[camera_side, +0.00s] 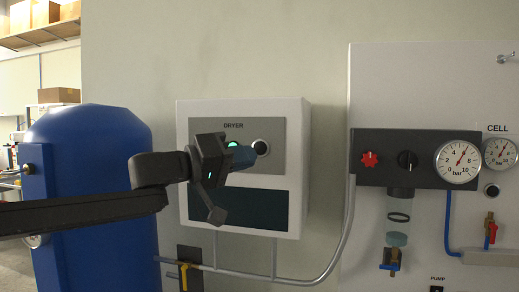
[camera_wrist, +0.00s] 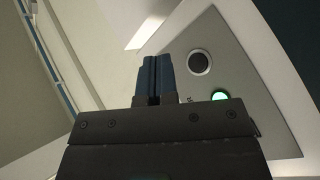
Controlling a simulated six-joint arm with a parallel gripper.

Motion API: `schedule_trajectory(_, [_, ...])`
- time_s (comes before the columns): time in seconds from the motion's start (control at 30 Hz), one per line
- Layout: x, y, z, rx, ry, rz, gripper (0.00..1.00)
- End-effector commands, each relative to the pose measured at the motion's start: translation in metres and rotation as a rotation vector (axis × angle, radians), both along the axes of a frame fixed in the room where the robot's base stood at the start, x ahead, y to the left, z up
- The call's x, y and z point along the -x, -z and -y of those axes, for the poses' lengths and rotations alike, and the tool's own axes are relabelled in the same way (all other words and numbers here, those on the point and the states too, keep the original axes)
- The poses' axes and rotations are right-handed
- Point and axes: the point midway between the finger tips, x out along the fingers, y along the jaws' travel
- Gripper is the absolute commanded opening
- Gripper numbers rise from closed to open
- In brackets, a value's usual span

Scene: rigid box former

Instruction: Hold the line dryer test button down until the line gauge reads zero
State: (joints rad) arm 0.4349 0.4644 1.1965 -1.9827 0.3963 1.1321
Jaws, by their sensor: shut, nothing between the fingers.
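The white dryer box (camera_side: 245,108) has a grey panel labelled DRYER with a round black button (camera_side: 261,147) in a pale ring and a lit green lamp (camera_side: 232,144). In the wrist view, the black button (camera_wrist: 199,62) and the lamp (camera_wrist: 220,96) are right of my fingers. My gripper (camera_side: 252,156) is in front of the panel with its blue fingers shut and empty. In the wrist view, the fingertips (camera_wrist: 154,62) appear left of the button, not over it. The larger bar gauge (camera_side: 459,160), apparently the line gauge, has its needle near 6.
A smaller CELL gauge (camera_side: 500,153) is at the right, its needle off zero. A red knob (camera_side: 369,159) and a black knob (camera_side: 407,159) sit left of the larger gauge. A blue tank (camera_side: 95,150) stands behind my arm. A grey pipe (camera_side: 335,250) runs below the dryer.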

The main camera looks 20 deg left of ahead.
Motion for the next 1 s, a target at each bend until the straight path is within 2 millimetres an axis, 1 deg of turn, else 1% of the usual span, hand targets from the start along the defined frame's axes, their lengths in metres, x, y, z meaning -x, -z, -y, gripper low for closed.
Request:
schedule_trajectory(0.03, [-0.01,0.001,-0.001,-0.001,-0.002,0.002,0.0])
schedule_trajectory(0.2, [-0.034,0.002,-0.001,0.0,-0.003,0.0,0.0])
schedule_trajectory(0.4, [-0.05,0.0,0.0,0.001,0.0,0.002,0.0])
schedule_trajectory(0.6, [-0.057,0.0,0.0,0.0,0.0,0.0,0.0])
schedule_trajectory(1.0, [-0.058,0.0,0.0,0.001,0.0,-0.001,0.0])
